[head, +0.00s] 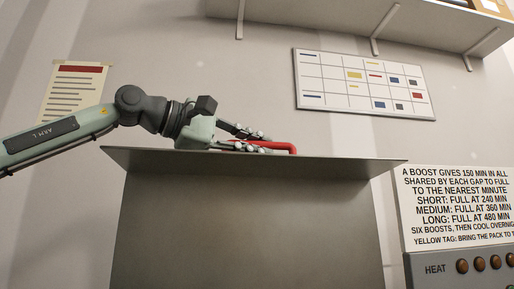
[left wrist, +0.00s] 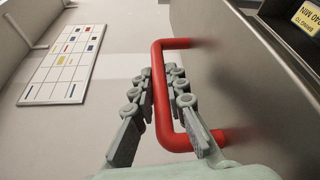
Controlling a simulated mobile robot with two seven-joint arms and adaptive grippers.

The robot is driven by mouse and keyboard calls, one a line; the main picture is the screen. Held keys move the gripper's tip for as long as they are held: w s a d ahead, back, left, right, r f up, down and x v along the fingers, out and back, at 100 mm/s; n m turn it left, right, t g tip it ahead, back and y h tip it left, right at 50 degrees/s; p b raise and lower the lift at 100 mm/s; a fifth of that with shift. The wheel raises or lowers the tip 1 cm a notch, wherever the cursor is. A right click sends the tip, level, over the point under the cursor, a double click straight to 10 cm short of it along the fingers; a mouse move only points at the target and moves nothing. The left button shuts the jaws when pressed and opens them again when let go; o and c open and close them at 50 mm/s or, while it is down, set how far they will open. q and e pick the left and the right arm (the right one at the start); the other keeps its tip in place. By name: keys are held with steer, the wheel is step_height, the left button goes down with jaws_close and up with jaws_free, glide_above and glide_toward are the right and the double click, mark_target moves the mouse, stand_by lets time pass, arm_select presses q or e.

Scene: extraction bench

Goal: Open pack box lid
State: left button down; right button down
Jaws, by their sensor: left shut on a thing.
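The pack box (head: 250,235) is a tall grey box in the middle of the head view. Its wide grey lid (head: 340,168) spans the top and overhangs both sides; I cannot tell how far it is raised. A red bar handle (head: 292,147) shows just above the lid's upper edge. It also shows in the left wrist view (left wrist: 158,85), standing out from a grey surface. My left gripper (head: 266,143) is shut on the handle, its fingers on either side of the bar. They partly hide the handle in the head view. My right gripper is not in view.
A boost sign (head: 455,210) stands right of the box, above a heat panel (head: 460,266) with several knobs. A wall chart (head: 364,84), a paper notice (head: 73,92) and a shelf (head: 340,22) are behind. A yellow label (left wrist: 308,16) shows in the left wrist view.

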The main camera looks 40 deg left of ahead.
arm_select(q)
steer(key=c, duration=1.5)
jaws_free()
steer(key=shift+c, duration=0.2)
steer(key=v, duration=1.2)
steer(key=shift+s, duration=0.1)
steer(key=r, duration=0.1)
glide_above(139, 148)
steer(key=shift+a+r, duration=0.2)
